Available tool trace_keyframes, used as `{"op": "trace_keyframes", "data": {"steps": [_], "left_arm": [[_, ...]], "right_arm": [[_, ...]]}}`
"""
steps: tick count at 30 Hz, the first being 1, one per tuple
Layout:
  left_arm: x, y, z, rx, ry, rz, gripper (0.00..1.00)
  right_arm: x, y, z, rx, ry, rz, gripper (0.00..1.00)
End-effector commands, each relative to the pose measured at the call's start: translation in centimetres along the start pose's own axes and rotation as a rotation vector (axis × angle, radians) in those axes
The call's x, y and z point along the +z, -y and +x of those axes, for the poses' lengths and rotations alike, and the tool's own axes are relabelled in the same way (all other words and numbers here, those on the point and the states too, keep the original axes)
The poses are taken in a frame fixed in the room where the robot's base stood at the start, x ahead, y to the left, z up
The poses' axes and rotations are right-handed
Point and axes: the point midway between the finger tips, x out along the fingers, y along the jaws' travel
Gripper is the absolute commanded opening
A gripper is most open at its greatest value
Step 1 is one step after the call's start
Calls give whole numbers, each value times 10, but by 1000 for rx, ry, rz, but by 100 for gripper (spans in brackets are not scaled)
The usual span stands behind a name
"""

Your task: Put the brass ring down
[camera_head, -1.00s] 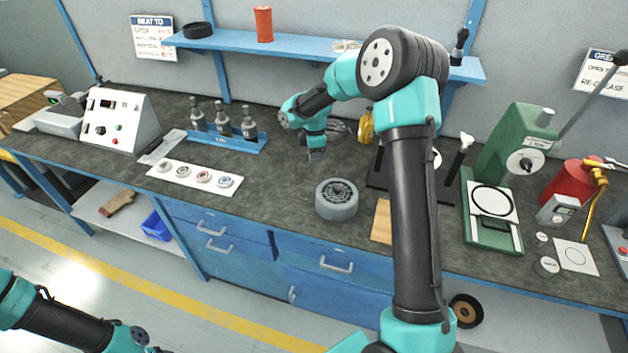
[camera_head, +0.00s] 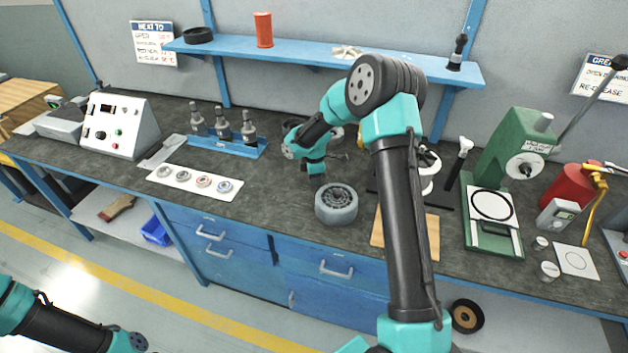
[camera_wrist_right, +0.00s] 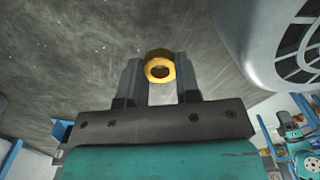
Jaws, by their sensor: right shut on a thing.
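The brass ring (camera_wrist_right: 160,68) shows in the right wrist view, gold-coloured with a dark hole, between the two fingertips. My right gripper (camera_wrist_right: 159,78) is shut on it. In the head view my right gripper (camera_head: 316,180) points down over the bench, just behind and left of a grey round housing (camera_head: 336,212). The ring is too small or hidden to make out there. The gap between ring and bench top cannot be judged. My left arm shows at the lower left of the head view, but its gripper cannot be made out.
A white strip (camera_head: 207,188) with several small rings lies left of the gripper. Behind it is a blue rack (camera_head: 240,147) with bottle-like tools. A wooden board (camera_head: 425,237) and a green press (camera_head: 500,165) stand to the right. Bare bench lies between strip and housing.

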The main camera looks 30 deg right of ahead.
Motion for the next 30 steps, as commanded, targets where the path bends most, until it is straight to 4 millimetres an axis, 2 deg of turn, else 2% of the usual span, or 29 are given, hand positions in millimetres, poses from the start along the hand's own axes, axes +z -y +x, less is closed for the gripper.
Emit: {"op": "trace_keyframes", "data": {"steps": [3,20,21,28,30], "left_arm": [[0,0,0,0,0,0,58],[0,0,0,0,0,0,58],[0,0,0,0,0,0,58],[0,0,0,0,0,0,58],[0,0,0,0,0,0,58]], "right_arm": [[0,0,10,0,-1,1,0],[0,0,18,0,0,1,0],[0,0,18,0,0,1,32],[0,0,18,0,0,1,54],[0,0,18,0,0,1,56]]}}
